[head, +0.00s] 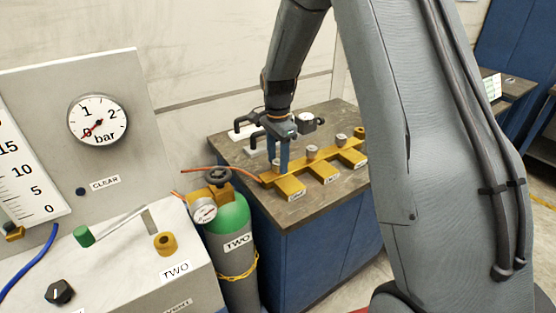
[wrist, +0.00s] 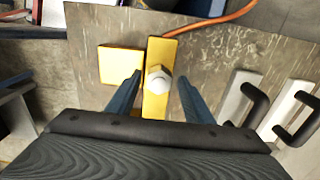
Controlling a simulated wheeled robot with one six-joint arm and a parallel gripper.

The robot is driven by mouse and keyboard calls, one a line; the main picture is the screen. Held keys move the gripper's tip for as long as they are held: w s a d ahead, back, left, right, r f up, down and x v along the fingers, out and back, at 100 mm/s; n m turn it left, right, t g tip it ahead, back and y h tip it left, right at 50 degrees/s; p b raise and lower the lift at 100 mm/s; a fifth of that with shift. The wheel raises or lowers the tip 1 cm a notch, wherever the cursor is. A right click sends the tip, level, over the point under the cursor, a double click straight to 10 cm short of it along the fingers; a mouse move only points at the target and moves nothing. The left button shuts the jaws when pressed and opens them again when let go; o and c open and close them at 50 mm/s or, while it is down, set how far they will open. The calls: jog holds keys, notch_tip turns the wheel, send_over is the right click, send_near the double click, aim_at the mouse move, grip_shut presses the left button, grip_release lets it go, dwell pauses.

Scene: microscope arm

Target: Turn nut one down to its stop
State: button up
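A yellow manifold (head: 327,173) lies on the bench top with three branches and pale nuts along it. The nut (wrist: 158,79) under my gripper is a silvery hexagon on the yellow bar in the wrist view. In the head view it is largely hidden by my fingers, at the left branch. My gripper (head: 278,166) points down over this branch. In the wrist view its two blue fingers are apart, one each side of the nut, with visible gaps. I cannot tell how far down they reach. The branch labels are too small to read.
Other nuts (head: 311,152) stand to the right along the manifold. Black handles (wrist: 255,103) on pale plates lie beside it. An orange hose (head: 225,172) runs to the green-topped cylinder (head: 235,232) marked TWO. A gauge panel (head: 97,119) stands at left, its needle near 0.

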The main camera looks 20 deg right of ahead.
aim_at(278, 161)
notch_tip(278, 161, up, 8)
jog(key=shift+f+b, duration=0.1)
jog(key=shift+b, duration=0.95)
